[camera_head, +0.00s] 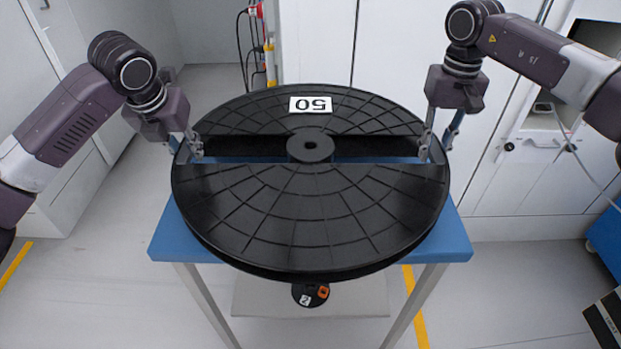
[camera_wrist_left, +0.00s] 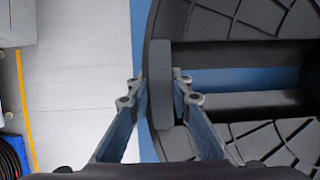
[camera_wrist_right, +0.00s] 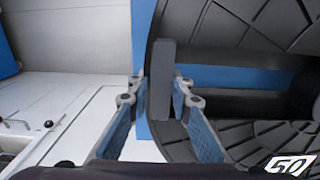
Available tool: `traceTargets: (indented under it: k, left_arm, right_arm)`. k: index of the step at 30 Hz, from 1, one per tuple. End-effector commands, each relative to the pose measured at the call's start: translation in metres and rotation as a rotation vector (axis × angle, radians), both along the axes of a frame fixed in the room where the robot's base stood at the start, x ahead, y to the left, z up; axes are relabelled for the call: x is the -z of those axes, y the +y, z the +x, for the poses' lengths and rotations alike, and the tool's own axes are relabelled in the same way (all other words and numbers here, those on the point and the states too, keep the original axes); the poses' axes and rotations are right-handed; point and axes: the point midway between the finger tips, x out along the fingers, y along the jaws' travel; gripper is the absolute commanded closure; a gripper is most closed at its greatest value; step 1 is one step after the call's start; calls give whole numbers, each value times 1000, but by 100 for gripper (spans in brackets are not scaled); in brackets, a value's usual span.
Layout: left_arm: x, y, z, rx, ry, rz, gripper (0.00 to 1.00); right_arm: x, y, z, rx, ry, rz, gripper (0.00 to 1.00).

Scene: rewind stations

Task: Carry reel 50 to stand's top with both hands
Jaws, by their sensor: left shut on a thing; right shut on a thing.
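The large black reel marked 50 (camera_head: 310,215) lies flat over the blue-topped stand (camera_head: 455,235), covering most of its top. Its hub (camera_head: 310,146) sits in the middle of a slot through which blue shows. My left gripper (camera_head: 190,150) is shut on the reel's left rim; the left wrist view shows its fingers on both sides of a grey rim piece (camera_wrist_left: 160,85). My right gripper (camera_head: 432,150) is shut on the right rim, with a like rim piece (camera_wrist_right: 161,80) between its fingers. Whether the reel touches the stand top is hidden.
White cabinets (camera_head: 410,60) stand behind. A blue object (camera_head: 606,240) and a dark box (camera_head: 606,322) are at the right. The floor on the left is clear.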

Motion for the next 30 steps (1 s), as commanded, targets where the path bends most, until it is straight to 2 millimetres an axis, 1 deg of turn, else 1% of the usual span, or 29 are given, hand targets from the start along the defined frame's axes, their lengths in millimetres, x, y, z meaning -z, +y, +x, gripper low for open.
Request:
traceTargets:
  k: [1, 11, 30]
  left_arm:
    - [-1, 3, 1, -7, -3, 4, 100]
    - [7, 3, 1, -7, -3, 4, 100]
    - [36, 3, 1, -7, -3, 4, 100]
  right_arm:
    - [-1, -3, 0, 5, -1, -4, 100]
    - [7, -3, 0, 5, -1, -4, 100]
    - [36, -3, 0, 5, -1, -4, 100]
